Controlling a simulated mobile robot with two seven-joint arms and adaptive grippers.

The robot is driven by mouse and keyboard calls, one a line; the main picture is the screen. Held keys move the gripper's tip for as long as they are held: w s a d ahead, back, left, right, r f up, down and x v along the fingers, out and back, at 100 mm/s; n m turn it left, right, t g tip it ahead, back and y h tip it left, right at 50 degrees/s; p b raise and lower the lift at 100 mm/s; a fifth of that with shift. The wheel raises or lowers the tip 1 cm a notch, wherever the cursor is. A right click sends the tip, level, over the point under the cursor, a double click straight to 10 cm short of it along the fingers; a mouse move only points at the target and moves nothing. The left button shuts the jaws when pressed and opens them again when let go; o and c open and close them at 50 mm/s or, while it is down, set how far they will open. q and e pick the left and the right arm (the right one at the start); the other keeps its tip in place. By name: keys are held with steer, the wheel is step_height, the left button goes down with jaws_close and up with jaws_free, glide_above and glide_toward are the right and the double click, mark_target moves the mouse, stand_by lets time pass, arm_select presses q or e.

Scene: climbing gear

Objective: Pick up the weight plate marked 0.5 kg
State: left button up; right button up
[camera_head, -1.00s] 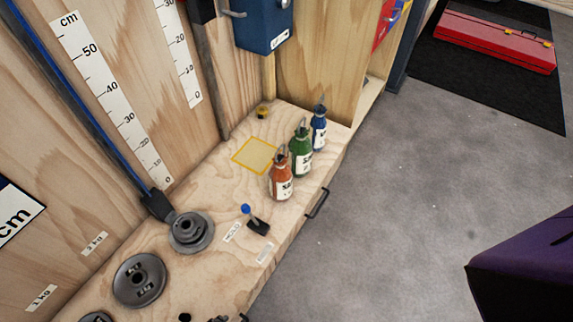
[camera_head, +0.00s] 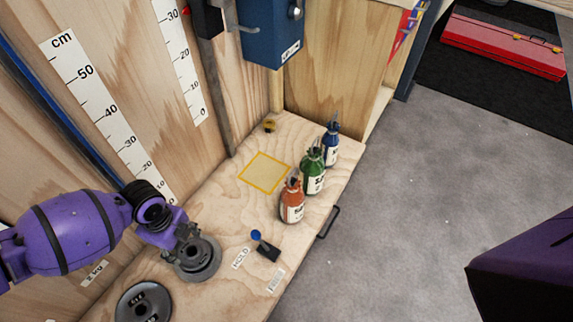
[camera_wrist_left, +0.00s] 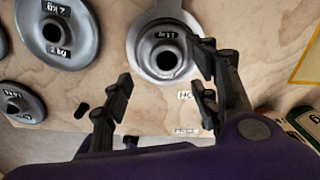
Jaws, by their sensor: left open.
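A stack of round grey weight plates (camera_head: 205,262) lies on the wooden bench, a smaller plate on a wider one.
Other grey plates lie nearby: one marked 2 kg (camera_wrist_left: 60,58) and a smaller one (camera_wrist_left: 15,112). Orange (camera_head: 292,205), green (camera_head: 313,175) and blue (camera_head: 331,145) bottles stand near the front edge. A blue-knobbed lever (camera_head: 265,247) is right of the stack. The yellow-outlined square (camera_head: 265,172) is empty.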

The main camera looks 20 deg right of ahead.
mark_target(190, 252)
arm_select(q)
steer(key=f, duration=0.2)
steer(key=f+b, duration=0.1)
steer(key=f, duration=0.1)
steer(key=f+b, duration=0.1)
steer(key=f, duration=0.1)
steer(key=shift+d+f, duration=0.25)
steer(key=shift+f, duration=0.1)
steer(key=shift+w+r, duration=0.1)
steer(key=shift+c, duration=0.2)
jaws_close()
